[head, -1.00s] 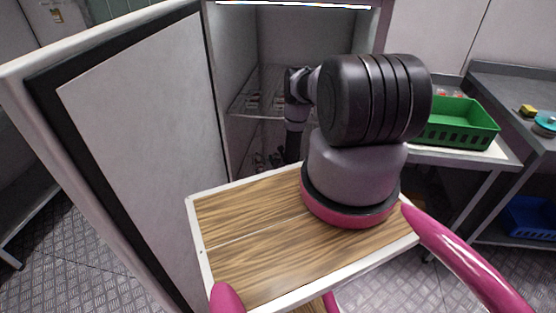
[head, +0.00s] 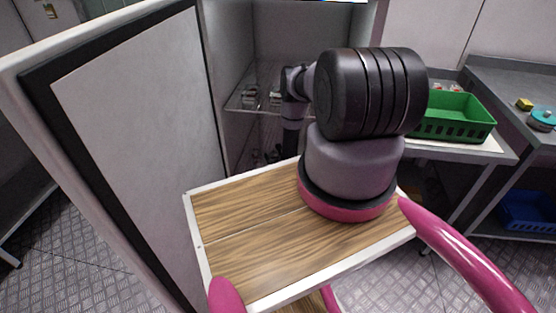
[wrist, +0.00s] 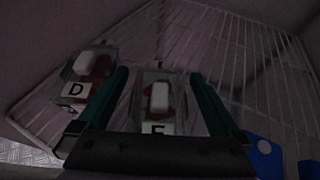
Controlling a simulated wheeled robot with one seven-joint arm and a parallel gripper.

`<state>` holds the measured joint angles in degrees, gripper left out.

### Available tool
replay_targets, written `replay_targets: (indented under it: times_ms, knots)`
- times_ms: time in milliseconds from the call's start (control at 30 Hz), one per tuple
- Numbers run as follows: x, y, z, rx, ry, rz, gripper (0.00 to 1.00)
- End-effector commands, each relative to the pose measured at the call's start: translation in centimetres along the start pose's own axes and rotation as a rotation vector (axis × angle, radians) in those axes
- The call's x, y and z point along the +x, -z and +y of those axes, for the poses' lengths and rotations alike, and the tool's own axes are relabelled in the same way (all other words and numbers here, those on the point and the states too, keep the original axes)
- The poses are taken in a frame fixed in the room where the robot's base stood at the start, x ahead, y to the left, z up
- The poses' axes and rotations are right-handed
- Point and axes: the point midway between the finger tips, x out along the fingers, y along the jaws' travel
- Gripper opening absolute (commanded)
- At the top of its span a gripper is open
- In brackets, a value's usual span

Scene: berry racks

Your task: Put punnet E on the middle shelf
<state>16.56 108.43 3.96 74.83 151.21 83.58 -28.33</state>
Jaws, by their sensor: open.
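Punnet E (wrist: 153,97), a clear box with red berries and a white lid patch, shows in the wrist view on a wire shelf (wrist: 225,60). The lower part of its label is hidden by my gripper's palm. My gripper (wrist: 158,78) is open, with one green finger on each side of punnet E. Whether either finger touches it I cannot tell. Punnet D (wrist: 88,80) sits just left of the left finger. In the head view my arm reaches into the open cabinet, and the gripper is hardly distinguishable there.
The cabinet door (head: 140,130) stands open at the left. A wire shelf (head: 243,103) with small items shows inside the cabinet. A green crate (head: 455,128) stands on a table at the right. The wire shelf right of punnet E looks clear. Blue shapes (wrist: 264,146) show at lower right.

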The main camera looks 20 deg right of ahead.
Motion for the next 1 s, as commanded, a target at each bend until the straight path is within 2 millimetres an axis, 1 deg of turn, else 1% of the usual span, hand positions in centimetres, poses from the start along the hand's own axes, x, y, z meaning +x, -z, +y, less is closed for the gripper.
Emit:
replay_targets:
  times_ms: [300,400,500,600,700,1000]
  knots:
    - [-6.8,0.0,0.0,0.001,0.000,0.004,1.00]
    - [-8.6,0.1,0.0,0.000,0.001,0.004,1.00]
    - [-9.9,0.0,0.0,0.000,0.000,0.002,1.00]
    - [-10.6,0.0,0.0,-0.001,0.001,0.001,1.00]
    - [-10.9,0.0,0.0,0.000,0.001,0.001,1.00]
    - [-10.9,0.0,0.0,0.000,0.001,0.001,1.00]
